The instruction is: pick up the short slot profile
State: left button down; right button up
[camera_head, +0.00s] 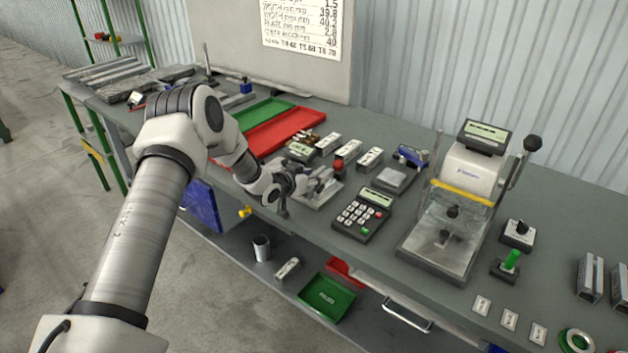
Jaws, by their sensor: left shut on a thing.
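My left arm reaches in from the left, and its gripper (311,185) is low over a grey plate fixture (318,203) near the front edge of the table. The gripper is shut on a small silvery piece (325,176), which looks like the short slot profile. The fingers hide much of it, and I cannot tell whether it touches the plate. A red knob (338,165) stands just behind it. My right gripper is not in view.
A keypad (362,215) and a clear-guarded press (446,232) stand to the right. Several labelled blocks (349,150) lie behind the gripper. Red (282,130) and green (262,113) trays lie to the left. Long metal profiles (104,69) lie at the far left.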

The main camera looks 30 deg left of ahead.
pick_arm(q)
jog(key=shift+r, duration=0.5)
notch_tip(320, 180, up, 2)
jog(key=shift+w+r+b, duration=0.1)
jog(key=shift+r+b, duration=0.15)
jog(key=shift+b, duration=0.5)
jog(key=s+d, duration=0.2)
jog(key=s, duration=0.5)
jog(key=s+d+r+b, duration=0.1)
jog(key=s+d, duration=0.1)
jog(key=s, duration=0.6)
jog(key=shift+s+d, duration=0.3)
jog(key=shift+d, duration=0.1)
